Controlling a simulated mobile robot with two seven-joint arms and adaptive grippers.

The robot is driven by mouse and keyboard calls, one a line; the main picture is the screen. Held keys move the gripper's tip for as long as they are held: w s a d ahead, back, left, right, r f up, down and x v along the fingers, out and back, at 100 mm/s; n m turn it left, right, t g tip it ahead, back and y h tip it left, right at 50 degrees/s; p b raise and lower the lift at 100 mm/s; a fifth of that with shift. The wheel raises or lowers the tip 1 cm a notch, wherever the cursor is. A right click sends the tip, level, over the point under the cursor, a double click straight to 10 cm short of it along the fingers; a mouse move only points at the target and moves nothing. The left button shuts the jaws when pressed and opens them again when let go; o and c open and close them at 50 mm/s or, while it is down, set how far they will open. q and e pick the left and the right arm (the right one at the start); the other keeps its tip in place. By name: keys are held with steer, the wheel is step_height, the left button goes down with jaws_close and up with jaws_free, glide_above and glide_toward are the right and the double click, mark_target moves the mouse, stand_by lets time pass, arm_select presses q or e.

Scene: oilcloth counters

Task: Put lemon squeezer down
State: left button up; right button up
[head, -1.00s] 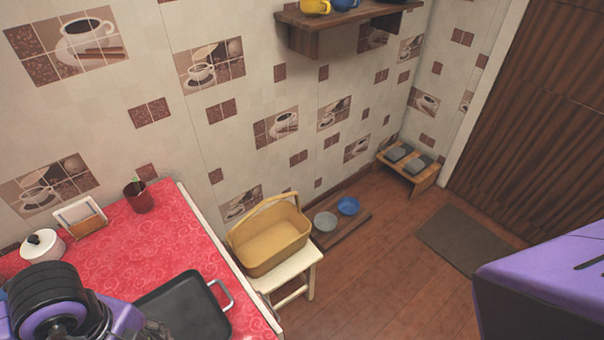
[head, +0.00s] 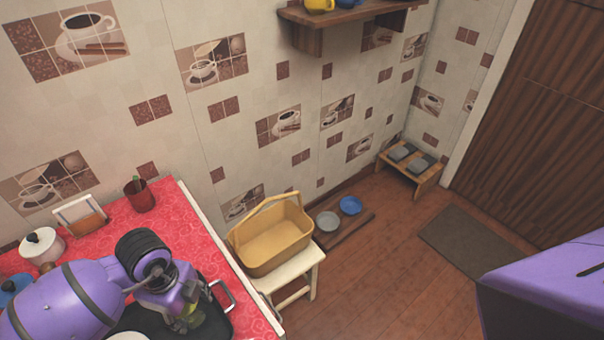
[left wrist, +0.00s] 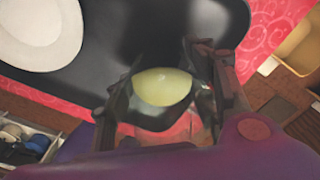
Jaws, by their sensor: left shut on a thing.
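The lemon squeezer shows as a yellow-green rounded piece (left wrist: 162,87) between the fingers in the left wrist view. In the head view a bit of it (head: 192,318) shows under my left gripper (head: 185,320). My left gripper, also in the left wrist view (left wrist: 165,95), is shut on it. It is over the black tray (head: 215,323) on the red counter (head: 185,225). I cannot tell whether the squeezer touches the tray. My right gripper is not in view.
A white plate (left wrist: 40,30) lies on the tray beside the gripper. A white pot (head: 42,246), a napkin holder (head: 80,216) and a red cup (head: 139,195) stand at the back of the counter. A yellow basket (head: 272,243) sits on a stool to the right.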

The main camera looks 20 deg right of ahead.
arm_select(q)
steer(key=shift+f, duration=0.4)
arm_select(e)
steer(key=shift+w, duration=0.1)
arm_select(q)
steer(key=shift+f, duration=0.15)
steer(key=o, duration=1.1)
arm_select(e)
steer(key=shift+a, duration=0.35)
arm_select(q)
step_height(320, 180, up, 12)
steer(key=shift+r+p, duration=0.15)
steer(key=shift+p, duration=0.35)
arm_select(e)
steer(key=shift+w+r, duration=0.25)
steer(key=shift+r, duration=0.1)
